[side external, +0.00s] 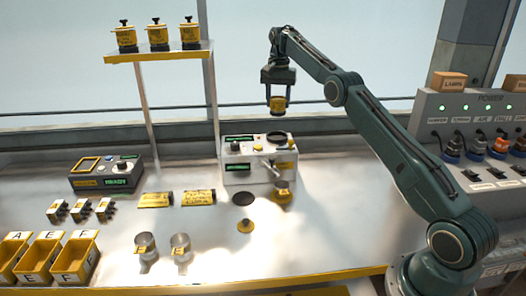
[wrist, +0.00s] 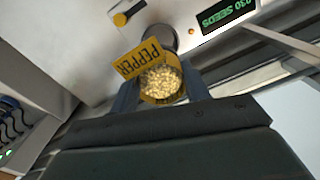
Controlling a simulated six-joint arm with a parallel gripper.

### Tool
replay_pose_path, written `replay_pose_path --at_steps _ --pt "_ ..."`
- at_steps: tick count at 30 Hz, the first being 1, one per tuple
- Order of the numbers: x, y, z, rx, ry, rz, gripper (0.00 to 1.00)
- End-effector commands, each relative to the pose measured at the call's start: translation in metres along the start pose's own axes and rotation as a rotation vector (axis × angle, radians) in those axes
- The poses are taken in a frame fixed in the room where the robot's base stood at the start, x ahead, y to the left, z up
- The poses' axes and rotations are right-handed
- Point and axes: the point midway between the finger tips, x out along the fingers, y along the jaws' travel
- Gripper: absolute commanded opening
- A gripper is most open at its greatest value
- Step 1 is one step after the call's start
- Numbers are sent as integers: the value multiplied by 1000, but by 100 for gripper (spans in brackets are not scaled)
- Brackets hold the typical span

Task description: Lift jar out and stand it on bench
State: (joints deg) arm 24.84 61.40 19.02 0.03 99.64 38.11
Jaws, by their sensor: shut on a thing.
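My gripper (side external: 277,108) is shut on a small jar (side external: 277,103) with a yellow band, held in the air above the seeder machine (side external: 240,175). In the wrist view the jar (wrist: 160,82) sits between my two fingers, open at the top and holding pale seeds, with a yellow PEPPER tag (wrist: 139,60) at its rim. The machine has a dark round opening (side external: 277,137) on top, and the jar is clear above it. The light grey bench (side external: 340,235) lies below.
Two metal cups (side external: 180,243) stand at the front of the bench. A dark disc (side external: 243,198) and a yellow-based piece (side external: 245,226) lie before the machine. Three jars (side external: 158,35) stand on a raised shelf (side external: 175,52). A power panel (side external: 480,110) stands at the right.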

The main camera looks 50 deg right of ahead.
Motion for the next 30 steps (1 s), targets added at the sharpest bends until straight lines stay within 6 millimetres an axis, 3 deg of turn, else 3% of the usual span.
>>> replay_pose_path --at_steps 30 --pt "-7 -6 8 -2 1 -1 21"
